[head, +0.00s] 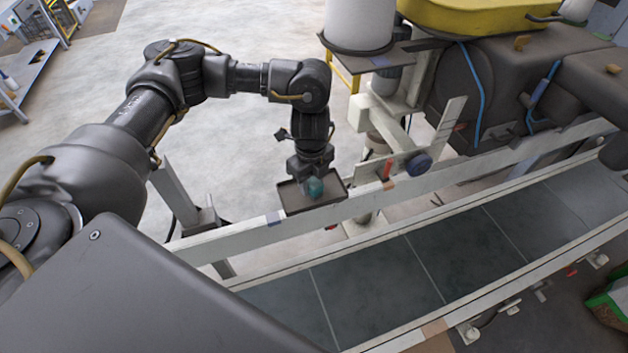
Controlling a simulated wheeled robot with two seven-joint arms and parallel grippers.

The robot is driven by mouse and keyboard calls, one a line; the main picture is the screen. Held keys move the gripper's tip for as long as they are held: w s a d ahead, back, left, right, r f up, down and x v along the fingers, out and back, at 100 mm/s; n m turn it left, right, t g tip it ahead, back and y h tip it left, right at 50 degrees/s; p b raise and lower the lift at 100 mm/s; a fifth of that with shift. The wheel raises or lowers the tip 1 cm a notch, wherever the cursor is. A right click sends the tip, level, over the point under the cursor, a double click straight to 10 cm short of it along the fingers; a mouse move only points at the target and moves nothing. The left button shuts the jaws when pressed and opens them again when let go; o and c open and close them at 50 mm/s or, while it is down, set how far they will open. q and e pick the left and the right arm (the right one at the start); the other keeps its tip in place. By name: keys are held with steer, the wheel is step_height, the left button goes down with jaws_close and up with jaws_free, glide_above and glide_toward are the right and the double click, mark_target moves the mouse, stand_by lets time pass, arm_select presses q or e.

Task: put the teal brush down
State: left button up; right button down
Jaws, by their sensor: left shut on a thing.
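The teal brush (315,187) shows as a small teal shape at the tip of my left gripper (311,178), which is shut on it. I cannot tell whether the brush touches the tray floor. The gripper's fingers are small and partly hidden against the tray. My right gripper is not in view.
A conveyor with a dark belt (375,289) and pale side rail (410,187) runs across the right. A machine with a yellow top (470,14) and a white cylinder (359,22) stands behind. Open floor (240,130) lies left of the tray.

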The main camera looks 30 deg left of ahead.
mark_target(311, 180)
arm_select(q)
steer(key=shift+d, duration=0.1)
steer(key=shift+f, duration=0.15)
steer(key=o, duration=0.9)
step_height(311, 180, up, 12)
steer(key=shift+r+b, duration=0.2)
steer(key=shift+b, duration=0.25)
